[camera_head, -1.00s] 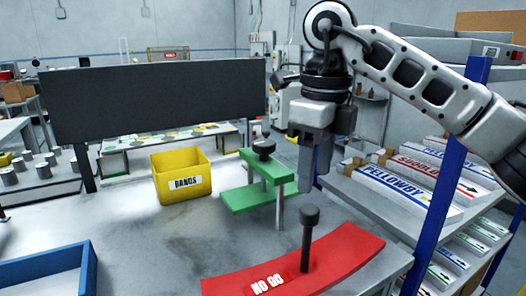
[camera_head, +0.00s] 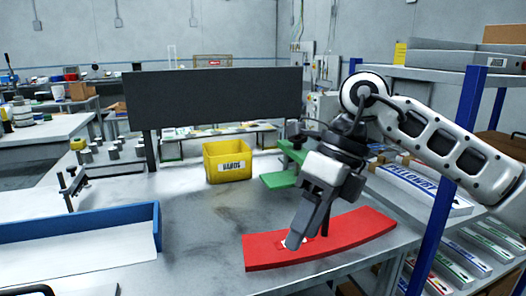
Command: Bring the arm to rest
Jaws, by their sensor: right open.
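My right arm (camera_head: 440,145) comes in from the right, bent at the elbow. Its gripper (camera_head: 295,240) points down and to the left, in front of the red "NO GO" plate (camera_head: 350,232) on the bench. It covers the plate's label and most of the plate's upright post. I see nothing held in it. The gap between its fingers is hard to make out at this angle. My left gripper is not in view.
A green fixture (camera_head: 280,180) stands behind my gripper, partly hidden. A yellow "BANDS" bin (camera_head: 227,174) and a dark panel (camera_head: 215,97) are farther back. A blue-walled tray (camera_head: 157,228) lies left. A blue rack post (camera_head: 441,215) stands right. The middle of the bench is clear.

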